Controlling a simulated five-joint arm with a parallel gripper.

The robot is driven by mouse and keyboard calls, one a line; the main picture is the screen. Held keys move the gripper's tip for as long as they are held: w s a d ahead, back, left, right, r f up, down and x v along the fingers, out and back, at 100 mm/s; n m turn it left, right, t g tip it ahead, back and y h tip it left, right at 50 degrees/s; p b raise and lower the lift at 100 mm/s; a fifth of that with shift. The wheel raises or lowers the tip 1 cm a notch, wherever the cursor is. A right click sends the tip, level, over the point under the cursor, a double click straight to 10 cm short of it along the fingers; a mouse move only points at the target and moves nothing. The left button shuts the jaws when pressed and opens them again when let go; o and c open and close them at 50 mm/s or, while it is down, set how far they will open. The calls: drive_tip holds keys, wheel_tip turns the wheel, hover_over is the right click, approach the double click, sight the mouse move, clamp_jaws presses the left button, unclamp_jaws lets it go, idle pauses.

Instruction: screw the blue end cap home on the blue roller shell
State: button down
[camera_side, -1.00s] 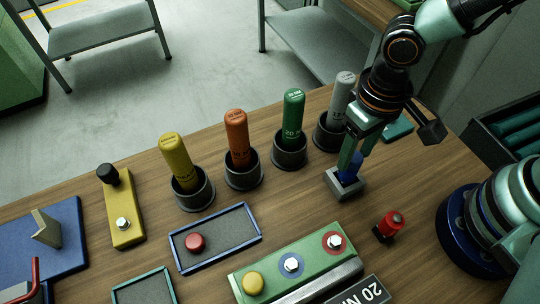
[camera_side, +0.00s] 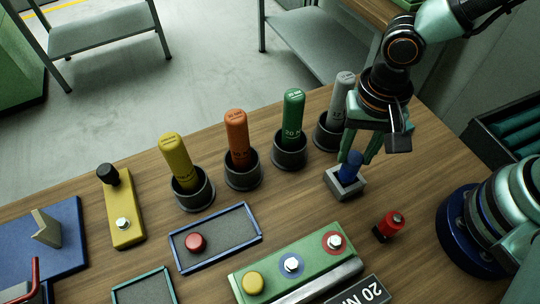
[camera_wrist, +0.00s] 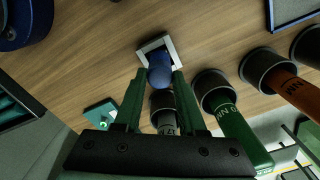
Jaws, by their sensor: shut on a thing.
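The blue roller shell (camera_side: 346,176) stands upright in a small grey square holder (camera_side: 333,185) near the table's right side. The blue end cap (camera_side: 353,159) is on top of it; I cannot make out the seam between them. My gripper (camera_side: 362,152) points down from above, its green fingers shut on the cap. In the wrist view the blue cap (camera_wrist: 160,76) shows between the fingertips of my gripper (camera_wrist: 159,80), with the grey holder (camera_wrist: 148,46) just beyond. The fingers hide part of the cap's sides.
Grey (camera_side: 340,100), green (camera_side: 292,115), orange (camera_side: 237,135) and yellow (camera_side: 176,155) drivers stand in dark cups behind and left of the holder. A red piece (camera_side: 390,224) and a green block (camera_side: 310,262) with knobs lie in front. A tray (camera_side: 218,242) is farther left.

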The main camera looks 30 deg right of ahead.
drive_tip(key=m, duration=0.5)
drive_tip(key=shift+m, duration=0.3)
drive_tip(key=shift+c, duration=2)
unclamp_jaws()
drive_tip(key=shift+m, duration=0.4)
drive_tip(key=shift+c, duration=0.4)
drive_tip(key=shift+r, duration=3.5)
drive_tip(key=shift+w, duration=0.1)
drive_tip(key=w+d+r+n+t, duration=0.2)
drive_tip(key=d+r+n, duration=0.3)
drive_tip(key=d, duration=0.4)
drive_tip(key=w+d+r+n+t, duration=0.3)
drive_tip(key=w+d+r+n, duration=0.1)
drive_tip(key=d+n, duration=0.3)
drive_tip(key=shift+w+d+r+n+t, duration=0.3)
drive_tip(key=shift+w+d+r+n, duration=0.1)
drive_tip(key=shift+d, duration=0.65)
